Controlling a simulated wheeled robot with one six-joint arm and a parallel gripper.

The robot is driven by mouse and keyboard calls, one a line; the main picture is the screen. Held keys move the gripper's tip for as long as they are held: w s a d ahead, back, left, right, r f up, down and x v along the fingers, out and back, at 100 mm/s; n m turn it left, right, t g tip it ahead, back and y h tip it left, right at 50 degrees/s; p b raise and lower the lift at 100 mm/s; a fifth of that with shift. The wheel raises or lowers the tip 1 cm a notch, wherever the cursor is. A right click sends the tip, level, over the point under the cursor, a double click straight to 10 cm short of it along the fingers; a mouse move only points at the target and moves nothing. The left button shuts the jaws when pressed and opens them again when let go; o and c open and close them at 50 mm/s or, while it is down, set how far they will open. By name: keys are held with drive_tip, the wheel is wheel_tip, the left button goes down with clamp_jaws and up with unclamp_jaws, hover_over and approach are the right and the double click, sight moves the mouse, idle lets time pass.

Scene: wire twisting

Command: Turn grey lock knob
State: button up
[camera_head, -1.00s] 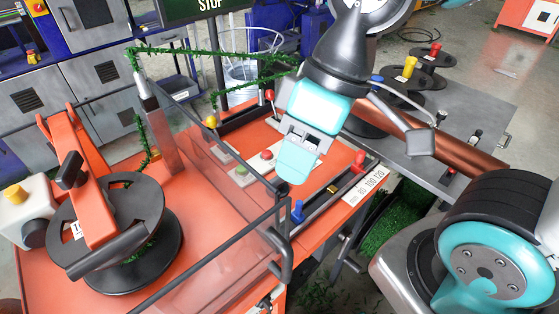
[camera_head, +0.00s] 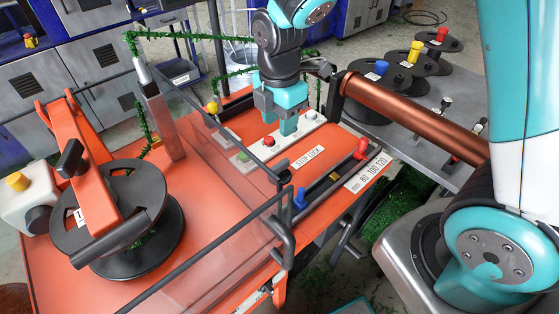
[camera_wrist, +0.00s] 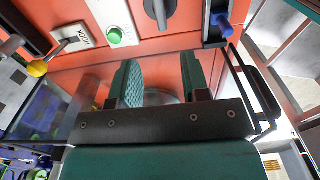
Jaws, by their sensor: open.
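The grey lock knob (camera_wrist: 160,12) is a dark, elongated knob on the orange panel, cut by the top edge of the wrist view. In the head view the knob (camera_head: 282,164) shows as a small dark shape left of the "STOP LOCK" label (camera_head: 308,158). My gripper (camera_head: 284,122) points down above the button strip, behind the knob and apart from it. In the wrist view its two teal ribbed fingers (camera_wrist: 160,82) are spread with nothing between them.
A white strip (camera_head: 226,134) carries green (camera_head: 243,156) and red (camera_head: 268,142) buttons. A blue handle (camera_head: 299,198), a red handle (camera_head: 361,149) and a clear guard (camera_head: 215,190) with dark rails stand near the knob. A yellow ball lever (camera_head: 212,108) is at left. A copper roller (camera_head: 415,118) lies at right.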

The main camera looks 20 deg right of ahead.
sight(279, 164)
wheel_tip(279, 164, down, 13)
drive_tip(key=shift+r, duration=0.1)
idle(0.3)
clamp_jaws()
